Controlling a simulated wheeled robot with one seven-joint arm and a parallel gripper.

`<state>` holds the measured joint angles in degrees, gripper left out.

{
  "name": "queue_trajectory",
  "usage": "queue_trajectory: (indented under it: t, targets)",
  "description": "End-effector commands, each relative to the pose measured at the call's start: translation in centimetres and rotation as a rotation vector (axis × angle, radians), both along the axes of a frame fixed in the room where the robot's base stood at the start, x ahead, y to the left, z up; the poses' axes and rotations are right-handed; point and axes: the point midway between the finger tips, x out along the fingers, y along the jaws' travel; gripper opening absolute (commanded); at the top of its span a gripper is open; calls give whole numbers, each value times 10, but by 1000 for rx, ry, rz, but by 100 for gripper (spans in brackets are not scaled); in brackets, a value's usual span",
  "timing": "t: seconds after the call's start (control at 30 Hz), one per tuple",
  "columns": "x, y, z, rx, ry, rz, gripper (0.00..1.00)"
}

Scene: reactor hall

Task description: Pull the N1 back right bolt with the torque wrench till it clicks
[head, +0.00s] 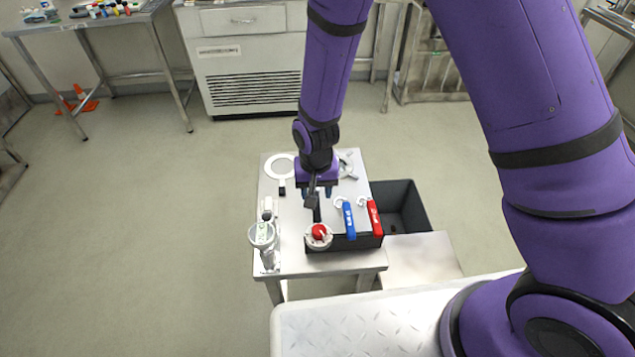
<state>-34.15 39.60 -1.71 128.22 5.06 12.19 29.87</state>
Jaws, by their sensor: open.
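My gripper (317,191) is over the middle of a small steel table and points down, with its jaws open. A dark grey, upright tool-like piece (311,201) is right below and in front of the jaws; I cannot tell if they touch it. A blue-handled tool (349,221) and a red-handled tool (374,217), each with a pale ring-shaped head, are at the table's front right. I cannot tell which tool is the torque wrench. A pale round fitting (346,163) behind the gripper is partly hidden. No N1 mark or single bolt is readable.
The steel table (297,259) also bears a white round fitting with a red centre (319,236) and a gauge-like instrument (263,236) at the left. A black bin (411,207) is at the right. Open floor lies to the left; a cabinet (245,60) is behind.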

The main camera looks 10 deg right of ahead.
Motion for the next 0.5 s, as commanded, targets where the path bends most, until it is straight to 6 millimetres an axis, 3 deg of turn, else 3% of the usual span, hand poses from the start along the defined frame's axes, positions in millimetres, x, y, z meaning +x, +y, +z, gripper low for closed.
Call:
queue_trajectory:
  t: [0.3,0.5]
  targets:
    - [-1,-1,-50,-2,4,0,47]
    - [-1,0,-68,-1,2,0,47]
